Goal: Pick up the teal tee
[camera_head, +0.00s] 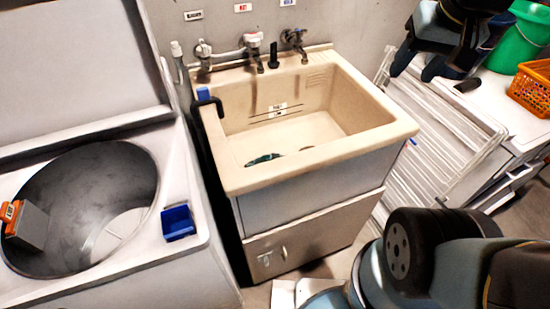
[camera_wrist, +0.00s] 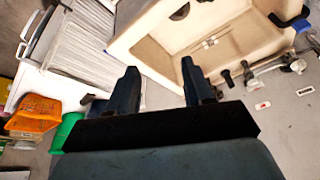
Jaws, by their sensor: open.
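A small teal and dark patch (camera_head: 263,160) shows low in the beige sink (camera_head: 235,178), partly hidden by the sink's front wall. It may be the teal tee, but too little shows to be sure. In the wrist view a dark round spot (camera_wrist: 180,12) lies in the sink at the top edge; I cannot tell whether it is cloth or the drain. My gripper (camera_head: 418,70) is open and empty, up to the right of the sink. Its two spread fingers also show in the wrist view (camera_wrist: 158,68), with the sink beyond them.
Taps (camera_head: 254,42) line the sink's back edge. A white drying rack (camera_head: 432,150) leans right of the sink. A green bucket (camera_head: 525,38) and orange basket (camera_head: 534,88) stand at far right. An open-lidded washer (camera_head: 182,185) with a blue box (camera_head: 178,223) is at left.

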